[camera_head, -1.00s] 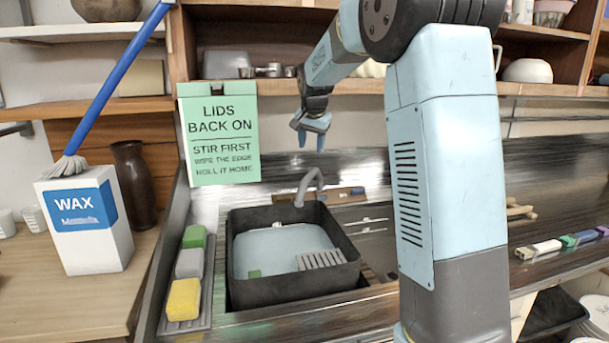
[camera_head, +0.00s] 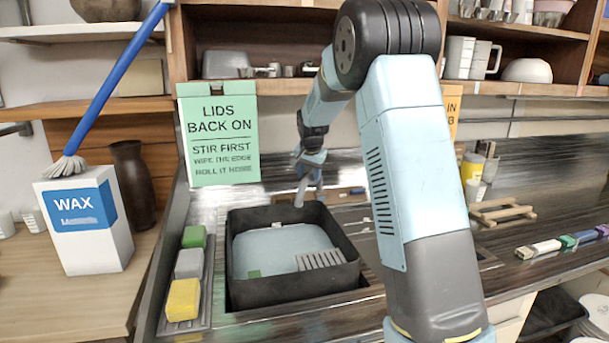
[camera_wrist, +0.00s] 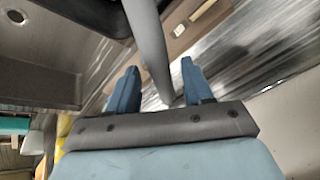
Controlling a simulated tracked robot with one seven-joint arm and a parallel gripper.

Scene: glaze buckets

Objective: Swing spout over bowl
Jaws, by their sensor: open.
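The grey spout (camera_head: 301,192) rises at the back of the dark sink bowl (camera_head: 292,292), its upper part partly hidden by my gripper. My gripper (camera_head: 311,163) is lowered at the spout, fingers pointing down. In the wrist view the spout (camera_wrist: 147,45) passes between the blue fingers of my open gripper (camera_wrist: 158,88), with gaps showing on both sides. Part of the bowl (camera_wrist: 85,14) also shows there at the upper left. The bowl holds a pale blue surface with a ribbed grey piece and a small green block.
A rack with green, grey and yellow sponges (camera_head: 184,300) stands left of the bowl. A green sign (camera_head: 219,135) hangs behind it. A wax box (camera_head: 86,225) and a blue-handled mop are further left. The counter right of the bowl holds a wooden rack (camera_head: 503,211).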

